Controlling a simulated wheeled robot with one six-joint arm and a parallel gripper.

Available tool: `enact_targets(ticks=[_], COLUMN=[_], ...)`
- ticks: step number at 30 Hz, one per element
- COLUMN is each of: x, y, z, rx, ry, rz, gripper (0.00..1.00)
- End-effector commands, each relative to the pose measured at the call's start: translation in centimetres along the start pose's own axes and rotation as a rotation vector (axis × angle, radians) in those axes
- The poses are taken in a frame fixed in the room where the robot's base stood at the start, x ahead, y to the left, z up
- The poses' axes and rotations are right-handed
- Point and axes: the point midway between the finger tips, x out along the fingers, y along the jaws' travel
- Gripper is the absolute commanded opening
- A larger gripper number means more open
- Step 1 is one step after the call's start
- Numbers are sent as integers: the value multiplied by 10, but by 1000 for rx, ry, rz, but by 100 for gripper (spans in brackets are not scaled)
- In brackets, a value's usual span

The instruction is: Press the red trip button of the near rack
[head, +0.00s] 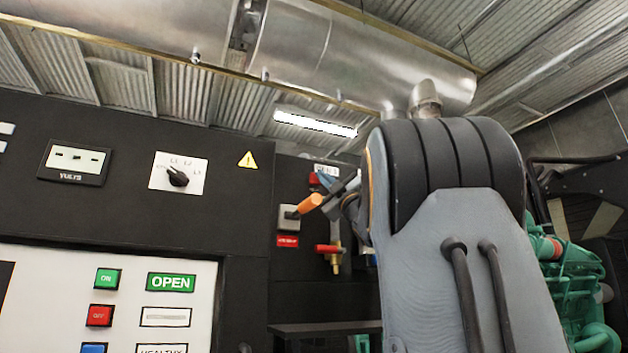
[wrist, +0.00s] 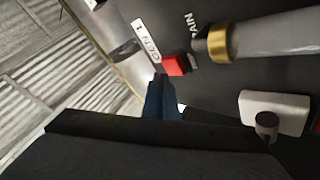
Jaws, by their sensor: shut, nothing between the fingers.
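The red trip button (wrist: 174,65) is a small red block beside a white "GEN 1" label (wrist: 146,40) on a dark panel, near the middle of the wrist view. It also shows in the head view (head: 314,180), partly hidden by my gripper. My gripper (wrist: 162,82) is shut and empty, its dark blue fingertips just beside the button's edge in the wrist view. In the head view my gripper (head: 326,179) is at the rack beside the button. I cannot tell whether the fingertips touch it.
A brass valve (head: 335,262) with a red handle is lower right. A nearer dark panel with a red OFF button (head: 99,315) stands left. A green engine (head: 570,275) is right.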

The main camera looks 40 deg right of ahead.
Motion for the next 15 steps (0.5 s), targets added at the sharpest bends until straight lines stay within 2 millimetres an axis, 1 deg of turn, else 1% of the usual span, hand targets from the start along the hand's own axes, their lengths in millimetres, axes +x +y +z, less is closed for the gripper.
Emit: enact_targets(ticks=[15], x=[-29], y=[21], z=[-20], rx=[-2], ry=[0], rz=[1], gripper=[0])
